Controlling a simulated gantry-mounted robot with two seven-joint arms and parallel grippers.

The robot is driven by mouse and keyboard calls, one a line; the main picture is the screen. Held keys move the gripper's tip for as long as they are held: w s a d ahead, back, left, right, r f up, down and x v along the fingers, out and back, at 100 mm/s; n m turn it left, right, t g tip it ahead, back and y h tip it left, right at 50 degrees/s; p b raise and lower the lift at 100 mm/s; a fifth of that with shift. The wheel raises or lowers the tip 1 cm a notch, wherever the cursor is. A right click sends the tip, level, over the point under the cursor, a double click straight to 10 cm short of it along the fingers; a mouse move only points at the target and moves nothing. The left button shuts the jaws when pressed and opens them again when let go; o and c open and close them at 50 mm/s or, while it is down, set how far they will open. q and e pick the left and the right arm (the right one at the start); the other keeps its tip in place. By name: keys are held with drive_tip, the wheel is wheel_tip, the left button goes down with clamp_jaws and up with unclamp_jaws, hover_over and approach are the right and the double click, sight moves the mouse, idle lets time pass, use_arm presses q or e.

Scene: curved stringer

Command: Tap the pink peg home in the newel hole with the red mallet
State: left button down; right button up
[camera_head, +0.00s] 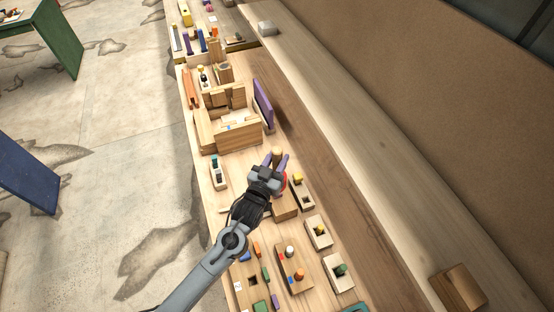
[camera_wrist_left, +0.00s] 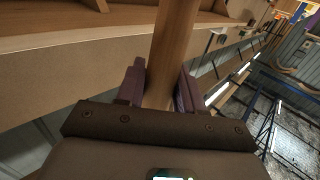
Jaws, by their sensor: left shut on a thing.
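My left gripper (camera_head: 278,160) is shut on a light wooden handle, seen between its purple fingers in the head view. In the left wrist view the wooden handle (camera_wrist_left: 174,50) stands between the fingers (camera_wrist_left: 160,88). A bit of red (camera_head: 284,182) shows just beside the gripper in the head view; it looks like part of the red mallet, mostly hidden by the gripper. A wooden block (camera_head: 287,207) lies just below the gripper, partly covered. I cannot make out the pink peg or the newel hole for certain. My right gripper is not in view.
The bench's right strip (camera_head: 330,170) is mostly clear.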

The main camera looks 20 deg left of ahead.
sight(275, 157)
use_arm(q)
drive_tip(key=shift+f, duration=0.1)
wheel_tip(275, 157, up, 4)
drive_tip(key=p, duration=0.4)
drive_tip(key=shift+f, duration=0.1)
